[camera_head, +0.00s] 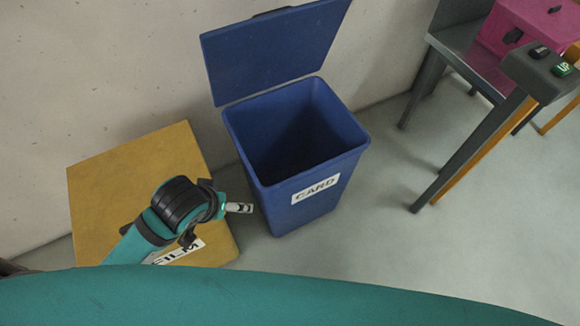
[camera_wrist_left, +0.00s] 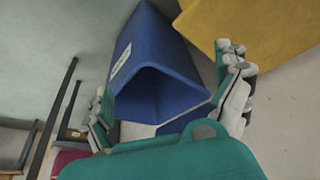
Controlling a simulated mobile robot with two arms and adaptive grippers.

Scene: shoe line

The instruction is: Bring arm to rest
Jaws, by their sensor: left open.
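My left arm reaches in from the left in the head view, over the yellow box. My left gripper (camera_head: 239,208) is beside the near left side of the blue bin, and I cannot tell if they touch. In the left wrist view the fingers of my left gripper (camera_wrist_left: 170,105) are spread apart with nothing held between them. The blue bin (camera_head: 300,170) has a white CARD label and its lid (camera_head: 275,52) is raised. The blue bin (camera_wrist_left: 155,62) also shows beyond the fingers in the wrist view. My right gripper is in neither view.
A yellow box (camera_head: 125,170) marked FILM stands left of the bin, partly behind my arm. A grey table (camera_head: 460,75) with a pink case (camera_head: 525,30) is at the upper right, and a grey stand with a green UP button (camera_head: 563,69) is before it. Floor is clear right of the bin.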

